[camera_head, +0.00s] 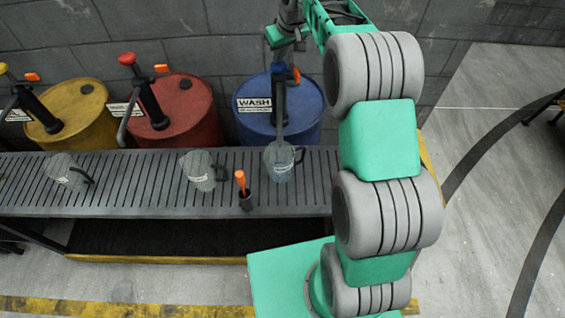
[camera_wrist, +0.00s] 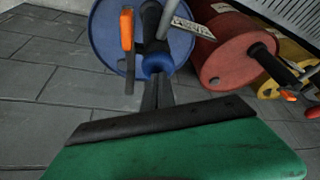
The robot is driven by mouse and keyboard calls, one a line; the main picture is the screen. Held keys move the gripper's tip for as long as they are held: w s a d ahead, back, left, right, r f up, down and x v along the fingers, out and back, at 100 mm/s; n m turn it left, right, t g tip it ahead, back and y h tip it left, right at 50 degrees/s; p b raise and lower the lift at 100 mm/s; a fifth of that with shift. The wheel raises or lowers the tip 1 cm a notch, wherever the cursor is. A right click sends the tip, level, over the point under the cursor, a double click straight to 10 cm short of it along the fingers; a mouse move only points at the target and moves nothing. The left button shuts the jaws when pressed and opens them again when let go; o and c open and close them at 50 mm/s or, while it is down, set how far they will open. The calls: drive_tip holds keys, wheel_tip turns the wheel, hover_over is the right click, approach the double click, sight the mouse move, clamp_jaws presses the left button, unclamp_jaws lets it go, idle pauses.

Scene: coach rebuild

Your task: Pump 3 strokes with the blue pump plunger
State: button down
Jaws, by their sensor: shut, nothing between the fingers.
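The blue drum (camera_head: 303,122) with a WASH label stands behind the bench; it also shows in the wrist view (camera_wrist: 107,42). Its dark pump rises from the top. The blue plunger knob (camera_wrist: 158,62) is right by my fingertips in the wrist view. My gripper (camera_wrist: 160,78) is shut with nothing between its fingers, and its tips point at the knob. I cannot tell whether they touch it. In the head view my gripper (camera_head: 282,58) is above the pump. A jug (camera_head: 279,163) stands on the bench below the pump's spout.
Red (camera_head: 187,113) and yellow (camera_head: 79,118) drums with pumps stand to the left. An orange tag (camera_wrist: 127,30) hangs beside the blue pump.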

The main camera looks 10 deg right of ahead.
drive_tip(key=shift+s+f, duration=0.15)
drive_tip(key=shift+f, duration=0.4)
drive_tip(key=shift+r, duration=0.1)
drive_tip(key=shift+r+p, duration=2.35)
drive_tip(key=shift+r, duration=1.25)
drive_tip(key=shift+w+f, duration=0.1)
drive_tip(key=shift+w, duration=0.1)
drive_tip(key=shift+s+f+b, duration=0.15)
drive_tip(key=shift+f+b, duration=2.05)
drive_tip(key=shift+f, duration=1.35)
drive_tip(key=shift+r+p, duration=2.4)
drive_tip(key=shift+r, duration=1.25)
drive_tip(key=shift+f, duration=0.15)
